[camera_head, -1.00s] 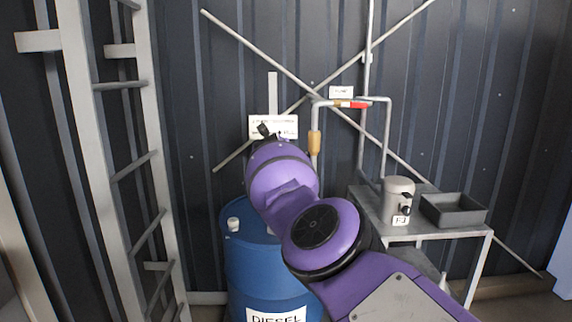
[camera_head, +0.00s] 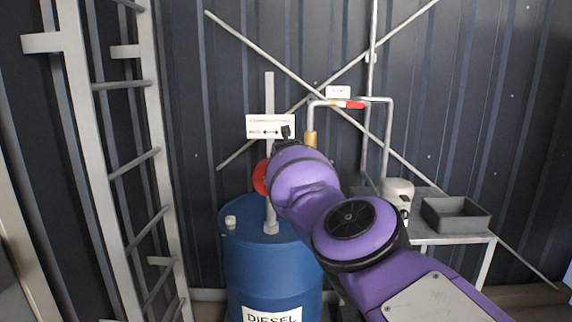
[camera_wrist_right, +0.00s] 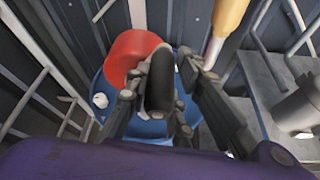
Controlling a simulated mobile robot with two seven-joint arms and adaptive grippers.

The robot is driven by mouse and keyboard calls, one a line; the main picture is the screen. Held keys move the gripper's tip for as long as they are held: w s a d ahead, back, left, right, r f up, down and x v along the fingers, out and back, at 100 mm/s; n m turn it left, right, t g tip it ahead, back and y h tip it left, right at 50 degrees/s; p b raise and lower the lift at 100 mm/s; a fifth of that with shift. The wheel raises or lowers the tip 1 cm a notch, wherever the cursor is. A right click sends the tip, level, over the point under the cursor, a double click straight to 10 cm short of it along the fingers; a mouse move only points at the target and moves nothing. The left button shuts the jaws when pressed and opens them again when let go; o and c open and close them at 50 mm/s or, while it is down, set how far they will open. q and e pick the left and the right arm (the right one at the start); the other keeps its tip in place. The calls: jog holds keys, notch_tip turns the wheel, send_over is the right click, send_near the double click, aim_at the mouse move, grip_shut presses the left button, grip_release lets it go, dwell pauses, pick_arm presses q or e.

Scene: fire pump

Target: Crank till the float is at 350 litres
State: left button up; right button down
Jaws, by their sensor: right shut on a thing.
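The blue diesel drum (camera_head: 262,262) stands at centre, with a pump pipe (camera_head: 271,217) rising from its top. The red pump body (camera_head: 260,178) shows partly left of my right wrist, and in the wrist view (camera_wrist_right: 130,55). My right gripper is shut on the dark crank grip (camera_wrist_right: 160,82) beside the red body. In the head view my purple right arm hides most of the gripper and crank. My left gripper is out of view. No float or litre scale can be made out.
A white sign (camera_head: 270,127) hangs behind the pump. A pipe with a red-handled valve (camera_head: 348,104) runs to the right. A grey table (camera_head: 445,239) holds a pale canister (camera_head: 397,192) and a dark tray (camera_head: 455,215). A ladder (camera_head: 98,150) stands at left.

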jog(key=shift+f, duration=0.2)
jog(key=c, duration=1.6)
grip_release()
jog(key=shift+a, duration=0.1)
jog(key=shift+r, duration=0.15)
